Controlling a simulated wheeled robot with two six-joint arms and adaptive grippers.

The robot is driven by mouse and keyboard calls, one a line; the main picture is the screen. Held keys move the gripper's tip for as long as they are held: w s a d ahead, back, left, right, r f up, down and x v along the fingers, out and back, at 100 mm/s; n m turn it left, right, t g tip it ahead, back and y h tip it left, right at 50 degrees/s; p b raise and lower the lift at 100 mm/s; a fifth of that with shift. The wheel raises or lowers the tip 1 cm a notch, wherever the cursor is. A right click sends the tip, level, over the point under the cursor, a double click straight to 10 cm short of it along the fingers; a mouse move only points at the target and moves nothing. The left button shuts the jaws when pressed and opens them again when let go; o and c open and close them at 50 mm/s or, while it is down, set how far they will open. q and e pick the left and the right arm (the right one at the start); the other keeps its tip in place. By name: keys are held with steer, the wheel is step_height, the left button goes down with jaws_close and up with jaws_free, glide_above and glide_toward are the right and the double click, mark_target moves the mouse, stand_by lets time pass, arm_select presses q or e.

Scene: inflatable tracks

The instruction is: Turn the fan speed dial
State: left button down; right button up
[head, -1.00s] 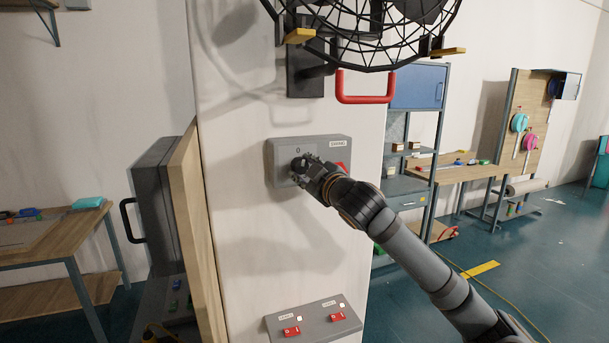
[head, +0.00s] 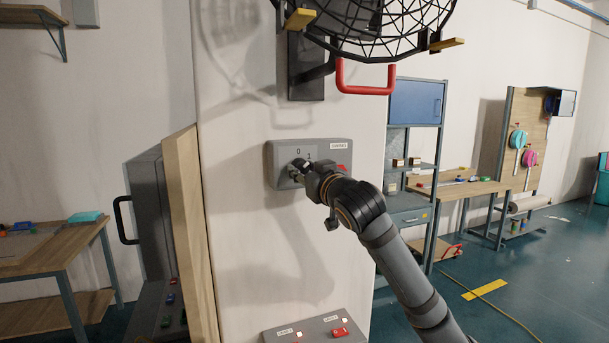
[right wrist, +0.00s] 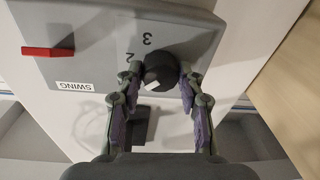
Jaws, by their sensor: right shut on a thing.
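The fan speed dial (right wrist: 160,68) is a round black knob with a white pointer mark, on the grey control box (head: 279,163) on the white wall panel. My right gripper (head: 298,170) is shut on the dial, with one finger on each side of it in the right wrist view (right wrist: 162,76). In that view the numbers 2 and 3 show beside the dial, and the pointer mark faces the lower left. In the head view 0 and 1 show above the gripper, which mostly hides the dial. My left gripper is in neither view.
The box also has a red switch (right wrist: 48,52) with a SWING label. The caged fan (head: 375,25) and a red handle (head: 365,88) are above it. A second box with red switches (head: 318,330) is below. A wooden board (head: 190,230) stands to the left.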

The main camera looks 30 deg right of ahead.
stand_by(0.5)
steer(key=o, duration=1.2)
steer(key=shift+r, duration=0.1)
step_height(320, 180, up, 10)
steer(key=shift+f, duration=0.1)
